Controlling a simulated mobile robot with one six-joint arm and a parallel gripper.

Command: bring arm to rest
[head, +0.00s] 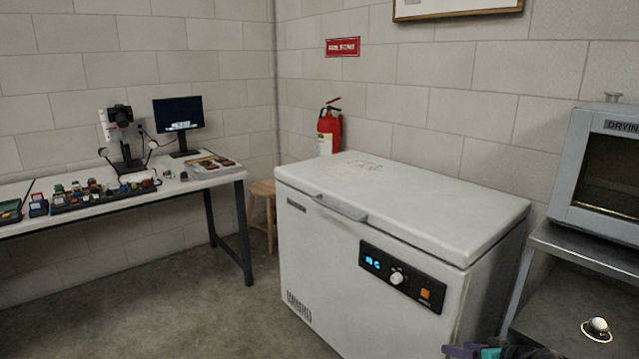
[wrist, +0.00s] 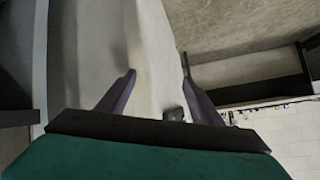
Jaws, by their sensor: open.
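My gripper (wrist: 158,68) is open and empty in the wrist view, with two dark purple fingers spread apart. In the head view only a small part of my gripper (head: 500,352) shows at the bottom edge, in front of the white chest freezer (head: 330,270). The freezer's lid is shut. The wrist view is turned on its side and shows a pale surface, likely the freezer (wrist: 85,60), beyond and beside the fingers. Nothing is between the fingers.
A bench (head: 215,178) with a monitor (head: 178,112), a camera stand and several small items stands at the left. A wooden stool (head: 262,188) and a red extinguisher (head: 329,128) are behind the freezer. A drying oven (head: 600,165) stands on a metal table at right. Floor (head: 180,300) at left is clear.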

